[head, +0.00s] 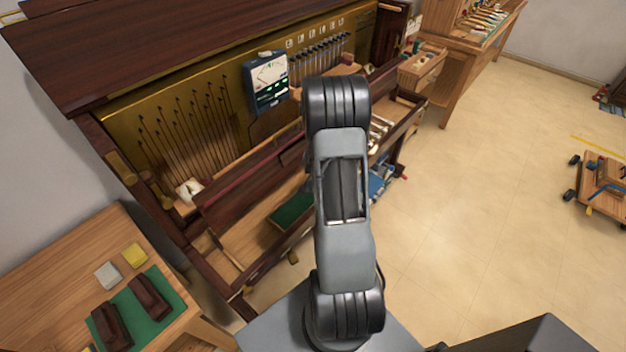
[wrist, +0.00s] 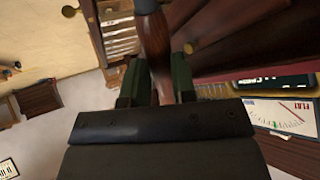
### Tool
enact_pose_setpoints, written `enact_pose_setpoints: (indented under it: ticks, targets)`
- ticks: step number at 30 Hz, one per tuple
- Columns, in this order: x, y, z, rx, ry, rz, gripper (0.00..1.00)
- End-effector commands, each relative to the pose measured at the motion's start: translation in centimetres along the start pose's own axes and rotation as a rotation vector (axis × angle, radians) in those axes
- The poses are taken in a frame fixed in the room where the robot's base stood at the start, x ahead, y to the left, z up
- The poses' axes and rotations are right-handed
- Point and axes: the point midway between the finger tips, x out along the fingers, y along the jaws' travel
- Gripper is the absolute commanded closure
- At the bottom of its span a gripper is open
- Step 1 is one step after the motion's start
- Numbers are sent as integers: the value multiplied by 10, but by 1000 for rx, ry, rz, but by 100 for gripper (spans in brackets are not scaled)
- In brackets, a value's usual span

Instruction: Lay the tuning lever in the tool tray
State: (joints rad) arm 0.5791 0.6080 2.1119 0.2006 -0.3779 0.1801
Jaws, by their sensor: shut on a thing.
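In the wrist view my gripper (wrist: 157,78) has its two green fingers closed on either side of a reddish-brown wooden handle. This handle, with a dark metal part at its upper end, looks like the tuning lever (wrist: 156,45). Its far end runs out of the picture. In the head view my own arm hides the gripper and the lever. A green-lined area (head: 292,209) lies low in the open piano, left of my arm. I cannot tell whether it is the tool tray.
The open piano has a dark lid (head: 200,42) and a tuning meter (head: 267,82). A bench (head: 482,38) with tools stands at the back right. A table (head: 50,290) with a green mat is at lower left. A small cart (head: 603,185) stands right; the floor between is clear.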

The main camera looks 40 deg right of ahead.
Motion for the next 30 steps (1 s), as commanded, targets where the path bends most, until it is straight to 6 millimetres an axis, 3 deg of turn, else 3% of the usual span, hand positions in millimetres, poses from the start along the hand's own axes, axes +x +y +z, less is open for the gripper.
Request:
enact_pose_setpoints:
  ticks: [3, 8, 20, 27, 30]
  targets:
    - [8, 33, -8, 130, -84, 80, 100]
    - [10, 52, 4, 289, -216, 143, 100]
    - [2, 35, 33, 387, -355, 148, 100]
    - [-16, 10, 68, 452, -519, 121, 100]
    - [-20, 8, 73, 469, -580, 109, 100]
